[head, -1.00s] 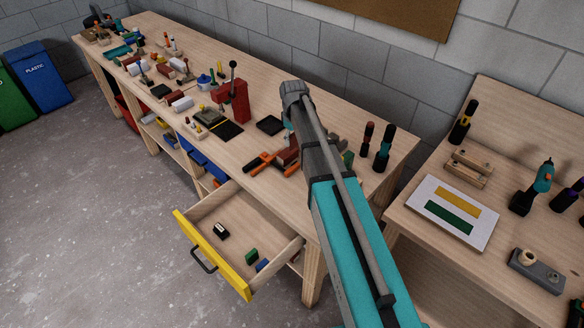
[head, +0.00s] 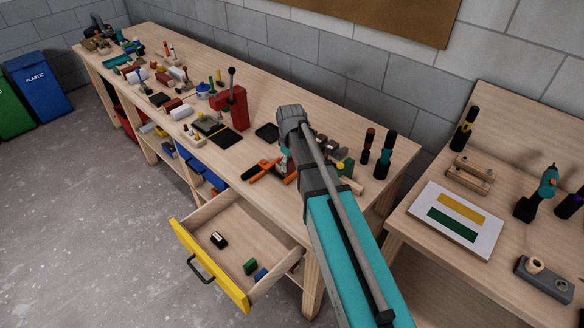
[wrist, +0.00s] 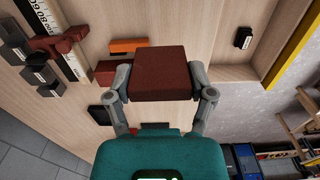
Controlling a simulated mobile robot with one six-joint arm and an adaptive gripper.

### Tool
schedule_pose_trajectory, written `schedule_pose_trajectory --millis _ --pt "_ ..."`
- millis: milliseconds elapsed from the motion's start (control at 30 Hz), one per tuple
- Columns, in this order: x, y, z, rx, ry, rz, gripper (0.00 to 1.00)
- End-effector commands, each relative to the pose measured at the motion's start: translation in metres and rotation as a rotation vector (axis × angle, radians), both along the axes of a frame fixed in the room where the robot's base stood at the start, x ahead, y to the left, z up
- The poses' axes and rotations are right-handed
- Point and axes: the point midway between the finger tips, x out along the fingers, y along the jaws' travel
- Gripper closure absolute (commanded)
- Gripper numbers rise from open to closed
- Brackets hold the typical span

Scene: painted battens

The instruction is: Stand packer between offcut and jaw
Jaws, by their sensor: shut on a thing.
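My gripper (wrist: 165,80) is shut on a dark red-brown block, apparently the packer (wrist: 165,68), with one finger at each side. The wrist view shows it large, over the bench; I cannot tell its height. A ruled bar (wrist: 73,62) lies at the upper left, with a dark red clamp piece (wrist: 60,42) across it and dark grey blocks (wrist: 42,79) beside it. Which of these is the jaw is unclear. A second red-brown piece (wrist: 104,72), possibly the offcut, lies partly behind the left finger. In the head view my arm hides most of this spot.
An orange tool (head: 264,170) lies on the bench left of my gripper. An open drawer (head: 192,262) with a yellow front juts out below. Two dark-handled tools (head: 385,155) stand at the right. A red press (head: 232,105) and a black tray (head: 266,132) stand farther left.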

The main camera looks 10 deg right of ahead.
Motion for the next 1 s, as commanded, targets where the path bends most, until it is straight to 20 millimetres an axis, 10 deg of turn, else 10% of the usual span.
schedule_pose_trajectory --millis 467,1000 --pt "0.082 -0.018 -0.040 0.000 0.000 0.001 0.72" --pt "0.113 -0.026 -0.084 0.000 0.000 0.002 0.72"
